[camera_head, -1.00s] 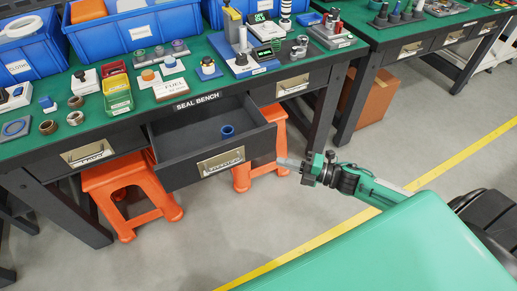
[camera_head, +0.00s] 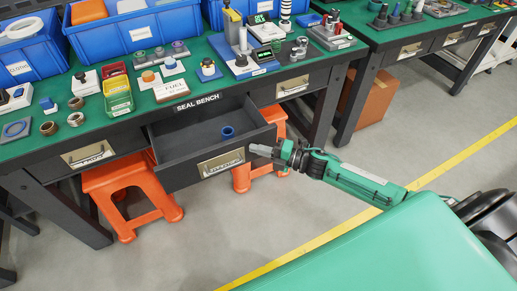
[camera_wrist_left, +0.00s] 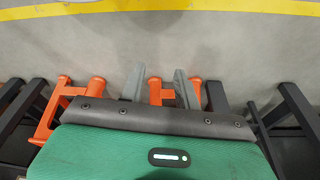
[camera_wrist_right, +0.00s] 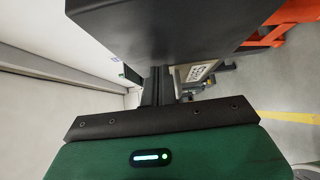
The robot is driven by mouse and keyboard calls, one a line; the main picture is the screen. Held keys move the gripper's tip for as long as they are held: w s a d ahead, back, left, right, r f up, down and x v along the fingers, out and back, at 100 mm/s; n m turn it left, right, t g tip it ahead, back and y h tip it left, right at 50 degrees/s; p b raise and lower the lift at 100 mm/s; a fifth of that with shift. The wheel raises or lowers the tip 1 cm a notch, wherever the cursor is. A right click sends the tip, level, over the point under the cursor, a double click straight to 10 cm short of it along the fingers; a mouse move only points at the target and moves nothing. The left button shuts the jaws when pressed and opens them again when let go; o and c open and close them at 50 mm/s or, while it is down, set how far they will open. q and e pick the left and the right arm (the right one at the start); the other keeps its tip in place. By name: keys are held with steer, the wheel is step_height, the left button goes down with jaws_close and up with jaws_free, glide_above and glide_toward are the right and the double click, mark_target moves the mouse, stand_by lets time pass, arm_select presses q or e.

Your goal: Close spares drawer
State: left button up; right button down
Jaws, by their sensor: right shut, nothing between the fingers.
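The spares drawer (camera_head: 185,147) stands pulled out from under the seal bench, with a blue ring-like part (camera_head: 227,131) inside. Its front has a pale label plate with a handle (camera_head: 221,163). My right gripper (camera_head: 259,150) is shut and empty, just in front of the drawer front, right of the plate. In the right wrist view the shut fingers (camera_wrist_right: 158,84) point at the dark drawer (camera_wrist_right: 175,30) and the plate (camera_wrist_right: 197,71). I cannot tell whether they touch it. My left gripper (camera_wrist_left: 160,82) is open and empty; the head view does not show it.
Orange stools (camera_head: 133,194) stand under the bench, below the drawer. Two shut drawers (camera_head: 88,154) (camera_head: 292,86) flank it. Parts and blue bins (camera_head: 135,28) fill the bench top. The floor (camera_head: 210,240) in front is clear up to the yellow line.

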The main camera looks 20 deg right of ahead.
mark_target(237, 129)
steer(key=shift+w, duration=0.1)
